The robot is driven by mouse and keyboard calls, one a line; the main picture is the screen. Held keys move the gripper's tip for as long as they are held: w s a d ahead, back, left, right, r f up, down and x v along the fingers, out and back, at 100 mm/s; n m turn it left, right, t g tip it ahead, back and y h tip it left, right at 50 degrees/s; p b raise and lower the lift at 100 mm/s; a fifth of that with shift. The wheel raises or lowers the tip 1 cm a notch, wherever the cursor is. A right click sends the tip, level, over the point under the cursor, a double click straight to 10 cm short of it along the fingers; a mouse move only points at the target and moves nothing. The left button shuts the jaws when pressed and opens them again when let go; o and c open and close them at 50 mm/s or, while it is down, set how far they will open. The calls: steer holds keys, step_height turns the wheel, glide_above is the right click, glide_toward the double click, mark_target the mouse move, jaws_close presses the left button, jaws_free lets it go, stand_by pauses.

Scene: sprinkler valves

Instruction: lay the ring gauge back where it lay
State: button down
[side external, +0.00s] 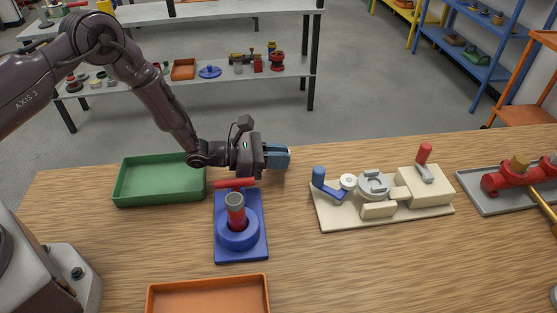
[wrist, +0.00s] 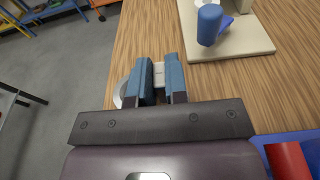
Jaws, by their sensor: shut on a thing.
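My gripper (side external: 276,158) is held level above the table, behind the blue stand, with its blue fingers pointing right. In the wrist view the fingers (wrist: 159,80) are closed on a small pale grey piece (wrist: 158,74). A light grey curved edge (wrist: 119,92) shows just left of the fingers; together these look like the ring gauge, held by its tab. Most of it is hidden by the fingers, and I cannot make it out in the side view. The spot where the gauge lay cannot be told from these frames.
A green tray (side external: 160,190) is left, an orange tray (side external: 208,292) in front. A cream fixture (side external: 330,220) and grey tray (side external: 480,205) are right. Bare wood lies between stand and fixture.

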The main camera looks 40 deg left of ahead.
steer(key=shift+f, duration=0.8)
steer(key=shift+f, duration=0.6)
steer(key=c, duration=1.1)
jaws_free()
